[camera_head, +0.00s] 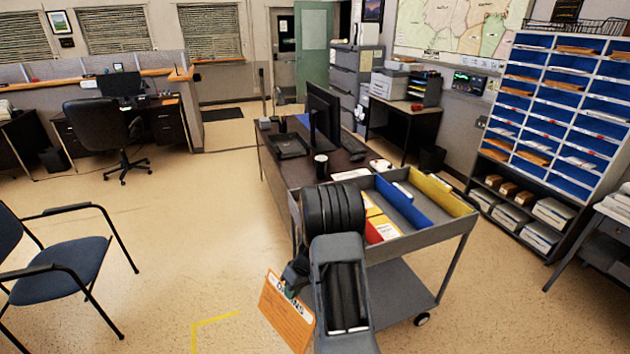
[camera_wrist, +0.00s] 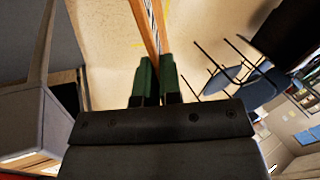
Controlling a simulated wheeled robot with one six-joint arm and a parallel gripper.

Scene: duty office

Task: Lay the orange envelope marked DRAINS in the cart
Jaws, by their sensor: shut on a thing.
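My gripper (camera_head: 296,277) is shut on the orange envelope (camera_head: 284,318), which hangs tilted below it, left of the cart. Part of a label ending in "NS" shows on the envelope; my gripper and arm hide the rest. In the wrist view the envelope (camera_wrist: 149,28) is seen edge-on between the green fingertips (camera_wrist: 157,72) of my gripper. The grey cart (camera_head: 452,232) stands just right of my arm. Its top tray holds a blue divider (camera_head: 403,203), a yellow divider (camera_head: 443,194) and some orange, yellow, white and red items, partly hidden by my arm.
A desk (camera_head: 285,168) with a monitor (camera_head: 322,113) and a black mug (camera_head: 321,166) stands directly behind the cart. A blue chair (camera_head: 62,268) is at the left. A mail sorter (camera_head: 560,110) stands at the right. The floor around the yellow corner mark (camera_head: 216,318) is clear.

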